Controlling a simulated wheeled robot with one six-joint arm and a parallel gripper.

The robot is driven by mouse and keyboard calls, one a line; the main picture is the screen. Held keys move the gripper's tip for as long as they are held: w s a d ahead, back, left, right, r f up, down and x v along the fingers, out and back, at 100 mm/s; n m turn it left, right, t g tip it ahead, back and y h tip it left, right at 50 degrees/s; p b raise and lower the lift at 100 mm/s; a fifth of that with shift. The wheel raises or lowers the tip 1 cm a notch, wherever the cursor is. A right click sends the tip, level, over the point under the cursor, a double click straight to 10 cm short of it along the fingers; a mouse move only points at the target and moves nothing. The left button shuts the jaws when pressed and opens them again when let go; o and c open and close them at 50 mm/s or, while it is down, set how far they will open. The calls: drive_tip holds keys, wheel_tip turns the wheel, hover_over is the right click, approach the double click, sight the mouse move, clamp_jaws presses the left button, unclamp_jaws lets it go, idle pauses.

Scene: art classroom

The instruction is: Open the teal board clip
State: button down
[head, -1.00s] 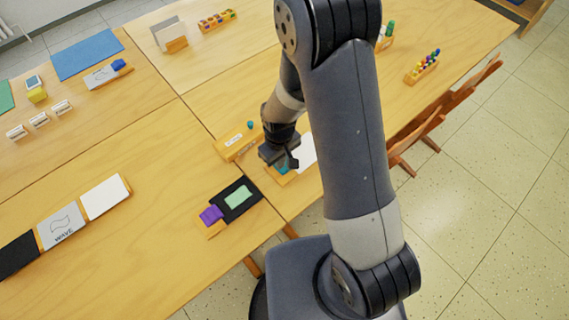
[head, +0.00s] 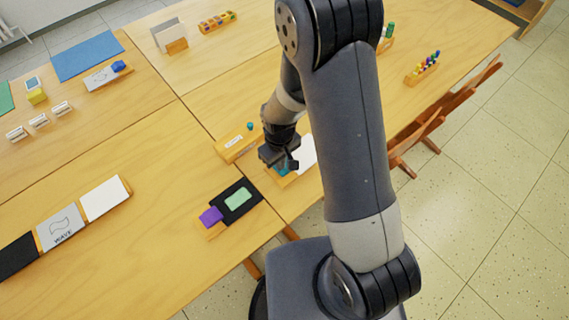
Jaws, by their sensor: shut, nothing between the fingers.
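The teal board clip (head: 282,171) shows only as a small patch below my gripper, at the left end of a wooden board with a white sheet (head: 307,155). My gripper (head: 288,164) is right above the clip and hides most of it. It is shut with nothing between its fingers. Whether the fingertips touch the clip, and whether the clip is open, I cannot tell. My own arm covers the right part of the board.
Left of the gripper lies a black board with a green card (head: 239,197) and a purple clip (head: 211,215). A wooden block with a label (head: 238,146) stands behind. Chairs (head: 430,120) stand at the right table edge.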

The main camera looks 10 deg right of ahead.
drive_tip(key=shift+r+p, duration=1.75)
drive_tip(key=shift+r, duration=1.25)
drive_tip(key=shift+f, duration=0.1)
wheel_tip(320, 180, down, 7)
drive_tip(key=b, duration=0.4)
drive_tip(key=shift+b, duration=0.4)
